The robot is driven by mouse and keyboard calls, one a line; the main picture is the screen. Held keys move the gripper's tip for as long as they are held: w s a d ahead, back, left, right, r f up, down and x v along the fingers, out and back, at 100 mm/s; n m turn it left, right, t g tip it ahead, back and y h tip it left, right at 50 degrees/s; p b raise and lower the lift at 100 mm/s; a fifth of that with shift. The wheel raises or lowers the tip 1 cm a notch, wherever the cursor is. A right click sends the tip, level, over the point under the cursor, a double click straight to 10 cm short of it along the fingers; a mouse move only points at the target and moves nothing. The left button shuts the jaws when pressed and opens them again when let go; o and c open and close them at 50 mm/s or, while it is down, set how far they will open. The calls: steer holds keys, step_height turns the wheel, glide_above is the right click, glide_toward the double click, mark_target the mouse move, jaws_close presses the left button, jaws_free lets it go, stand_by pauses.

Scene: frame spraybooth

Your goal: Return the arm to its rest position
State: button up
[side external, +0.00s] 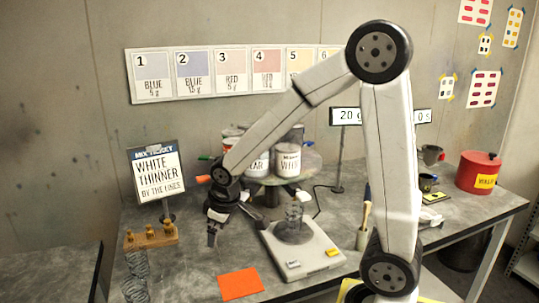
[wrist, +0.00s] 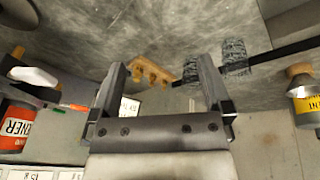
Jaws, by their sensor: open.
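My gripper (side external: 213,236) hangs at the end of my bent arm, above the left part of the grey bench (side external: 195,272), left of the scale. In the wrist view my gripper (wrist: 160,72) has its two fingers wide apart with nothing held between them. A wooden block with pegs (wrist: 152,71) shows beyond the fingers, apart from them. The same wooden block (side external: 151,238) sits left of my gripper in the side view.
A scale (side external: 315,258) bears a clear container (side external: 293,222). A turntable (side external: 312,166) holds several paint cans (side external: 287,162). A mix ticket sign (side external: 158,173) stands at back left. An orange mat (side external: 240,284) lies in front. A red pot (side external: 479,172) stands right.

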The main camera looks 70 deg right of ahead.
steer(key=s+a+f+m+y, duration=0.1)
steer(key=s+a+f, duration=0.3)
steer(key=s, duration=0.4)
steer(key=shift+s+a+f+g, duration=0.15)
steer(key=shift+s+a+g, duration=0.15)
steer(key=shift+a, duration=0.4)
